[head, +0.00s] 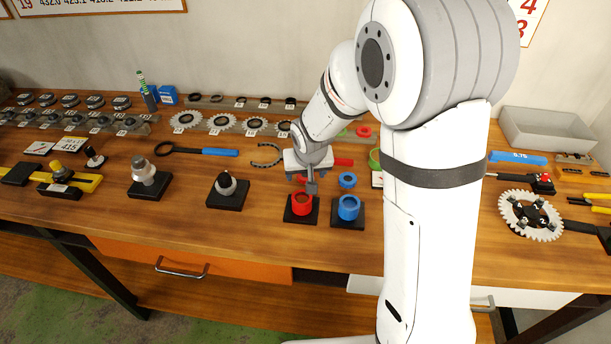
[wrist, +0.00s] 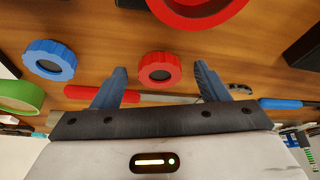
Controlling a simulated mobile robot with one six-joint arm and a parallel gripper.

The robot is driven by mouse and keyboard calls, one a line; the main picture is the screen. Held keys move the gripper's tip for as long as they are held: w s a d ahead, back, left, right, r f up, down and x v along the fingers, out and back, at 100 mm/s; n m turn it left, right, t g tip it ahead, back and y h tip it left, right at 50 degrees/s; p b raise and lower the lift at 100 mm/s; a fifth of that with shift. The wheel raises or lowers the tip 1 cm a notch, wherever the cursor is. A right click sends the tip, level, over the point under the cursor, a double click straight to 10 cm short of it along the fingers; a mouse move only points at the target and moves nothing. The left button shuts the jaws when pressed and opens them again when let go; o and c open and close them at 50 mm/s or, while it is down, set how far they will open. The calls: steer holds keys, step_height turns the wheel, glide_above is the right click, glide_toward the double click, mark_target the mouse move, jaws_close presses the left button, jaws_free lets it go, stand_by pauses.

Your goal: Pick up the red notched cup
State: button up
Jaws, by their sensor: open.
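The red notched cup (wrist: 160,70) shows in the wrist view as a small red ring-shaped piece with a notched rim and a dark centre. My gripper (wrist: 159,68) is open, with one finger on each side of it in the picture and gaps between. I cannot tell how far the fingertips are above it. In the head view my gripper (head: 311,185) points down behind the red cup on a black base (head: 302,205) and mostly hides the notched cup. A similar blue notched cup (head: 347,180) lies to the right, also in the wrist view (wrist: 50,60).
A blue cup on a black base (head: 348,208) stands beside the red one. A green ring (head: 375,158) and a red-handled tool (head: 343,162) lie close by. A silver part on a black base (head: 227,188) stands left. Bare wood lies along the front edge.

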steer(key=c, duration=1.1)
